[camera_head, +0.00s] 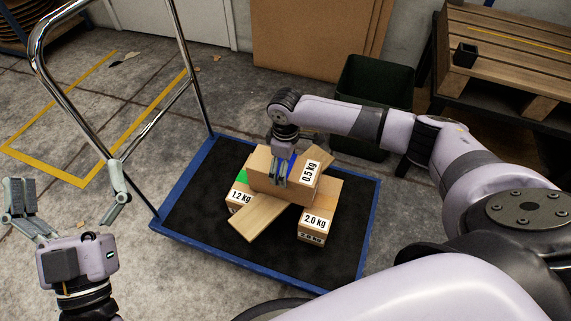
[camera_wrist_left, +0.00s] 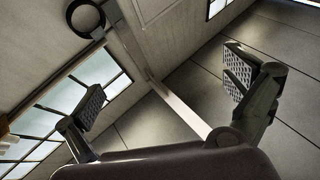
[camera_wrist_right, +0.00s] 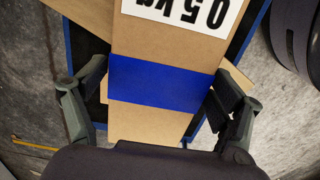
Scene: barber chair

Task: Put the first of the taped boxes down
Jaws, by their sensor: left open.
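A cardboard box marked 0.5 kg (camera_head: 262,178), with blue tape round it, is on or just above a wooden board (camera_head: 252,222) on the trolley. Whether it touches the board is hard to tell. My right gripper (camera_head: 281,178) reaches down over this box. In the right wrist view its fingers lie against the two sides of the box, across the blue tape (camera_wrist_right: 160,84). A box marked 1.2 kg (camera_head: 240,197) with green tape is partly hidden beneath. My left gripper (camera_head: 75,205) is open and empty, fingers up, left of the trolley.
The blue-edged trolley (camera_head: 190,218) has bare dark deck around the pile and a metal handle (camera_head: 115,158). A dark bin (camera_head: 374,85) and a pallet table (camera_head: 515,50) stand behind.

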